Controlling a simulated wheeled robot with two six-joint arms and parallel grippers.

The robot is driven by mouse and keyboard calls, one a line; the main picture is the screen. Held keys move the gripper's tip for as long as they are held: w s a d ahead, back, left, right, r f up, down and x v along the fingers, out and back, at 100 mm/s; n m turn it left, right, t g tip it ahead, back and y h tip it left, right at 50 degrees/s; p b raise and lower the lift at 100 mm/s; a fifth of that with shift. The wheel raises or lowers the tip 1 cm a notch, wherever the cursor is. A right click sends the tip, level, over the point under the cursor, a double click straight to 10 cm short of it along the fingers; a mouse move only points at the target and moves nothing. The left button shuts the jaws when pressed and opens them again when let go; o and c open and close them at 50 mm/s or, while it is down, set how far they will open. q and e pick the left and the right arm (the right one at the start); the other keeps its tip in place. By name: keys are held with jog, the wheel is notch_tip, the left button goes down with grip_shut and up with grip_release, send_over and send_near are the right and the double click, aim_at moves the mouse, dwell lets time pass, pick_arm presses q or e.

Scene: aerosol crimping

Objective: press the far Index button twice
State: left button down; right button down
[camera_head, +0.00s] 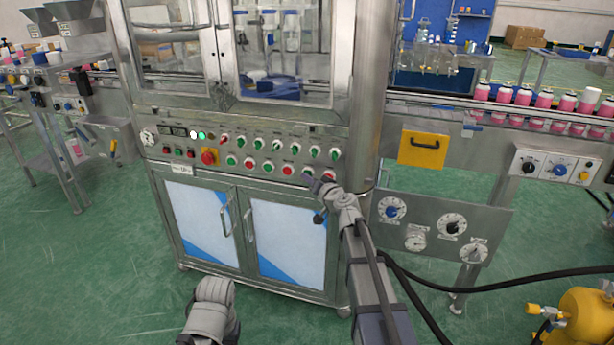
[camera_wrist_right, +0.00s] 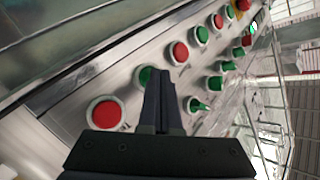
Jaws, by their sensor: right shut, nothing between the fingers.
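The crimping machine's control panel (camera_head: 240,150) carries rows of red and green buttons and knobs; I cannot read their labels, so I cannot tell which is the far Index button. My right gripper (camera_head: 314,183) is at the right end of the lower button row. In the right wrist view my right gripper (camera_wrist_right: 162,102) is shut and empty. Its tips lie over the edge of a green button (camera_wrist_right: 145,76), between a large red button (camera_wrist_right: 103,112) and another red button (camera_wrist_right: 179,52). I cannot tell whether they touch the green button. My left gripper is not in view.
Cabinet doors (camera_head: 290,238) are below the panel, and glazed doors (camera_head: 285,50) are above it. A conveyor with pink cans (camera_head: 543,98) runs to the right, above a gauge plate (camera_head: 440,228). A red emergency knob (camera_head: 208,157) is on the panel's left part.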

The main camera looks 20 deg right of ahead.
jog(key=shift+s, duration=0.1)
dwell(0.3)
jog(key=shift+s+a, duration=0.4)
jog(key=shift+s, duration=0.15)
jog(key=s+a, duration=0.1)
jog(key=s, duration=0.1)
jog(key=s+a, duration=0.1)
jog(key=s, duration=0.1)
jog(key=shift+a, duration=0.4)
dwell(0.7)
